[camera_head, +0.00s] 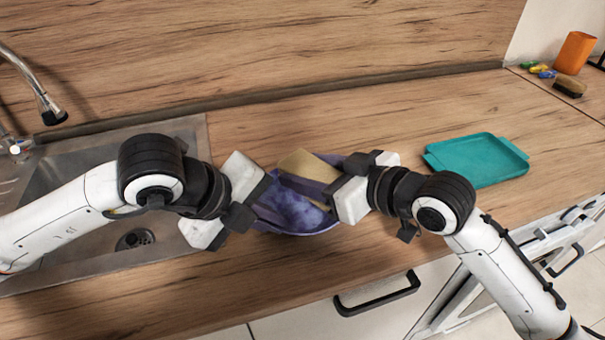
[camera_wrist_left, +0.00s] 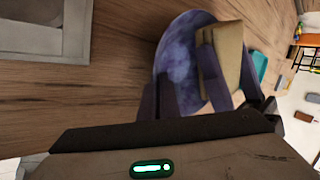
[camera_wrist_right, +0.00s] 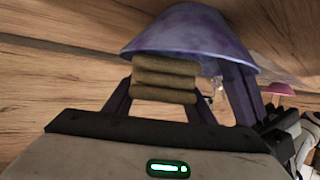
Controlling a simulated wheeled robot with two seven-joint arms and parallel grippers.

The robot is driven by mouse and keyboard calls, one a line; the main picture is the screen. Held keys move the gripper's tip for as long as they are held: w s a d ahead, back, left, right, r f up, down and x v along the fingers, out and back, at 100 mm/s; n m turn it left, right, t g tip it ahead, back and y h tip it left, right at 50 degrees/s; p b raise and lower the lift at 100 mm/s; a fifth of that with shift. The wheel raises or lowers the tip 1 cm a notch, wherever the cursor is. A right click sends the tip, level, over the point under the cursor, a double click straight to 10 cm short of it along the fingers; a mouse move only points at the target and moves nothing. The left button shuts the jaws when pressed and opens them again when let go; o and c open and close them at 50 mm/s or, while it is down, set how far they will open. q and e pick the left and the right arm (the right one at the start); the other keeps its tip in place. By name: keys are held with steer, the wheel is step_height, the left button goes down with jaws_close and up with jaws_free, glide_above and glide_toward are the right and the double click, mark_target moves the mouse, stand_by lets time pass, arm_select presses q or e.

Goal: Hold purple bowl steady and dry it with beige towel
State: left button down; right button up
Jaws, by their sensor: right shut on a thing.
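The mottled purple bowl (camera_head: 300,217) is between my grippers over the counter, right of the sink. It also shows in the left wrist view (camera_wrist_left: 180,55) and right wrist view (camera_wrist_right: 190,30). My left gripper (camera_head: 262,208) is at the bowl's left side, its fingers close together at the rim (camera_wrist_left: 160,95). My right gripper (camera_head: 318,187) is shut on the folded beige towel (camera_head: 308,165), which lies between its fingers in the right wrist view (camera_wrist_right: 165,78). The towel overlaps the bowl's far part; I cannot tell whether they touch. The grippers hide part of the bowl.
A teal tray (camera_head: 475,160) lies on the counter at right. The steel sink (camera_head: 60,165) with a tap (camera_head: 45,100) is at left. An orange cup (camera_head: 575,52), a brush (camera_head: 570,86) and small coloured items stand at the far right. The counter's front edge is close.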

steer(key=shift+s+a+f, duration=0.15)
steer(key=shift+s+a, duration=0.4)
steer(key=shift+s, duration=0.05)
steer(key=shift+s+a, duration=0.35)
steer(key=shift+r, duration=0.2)
step_height(320, 180, up, 11)
steer(key=w+d, duration=0.1)
steer(key=shift+r, duration=0.2)
stand_by(0.4)
stand_by(0.7)
steer(key=shift+f, duration=5.05)
steer(key=shift+f, duration=0.15)
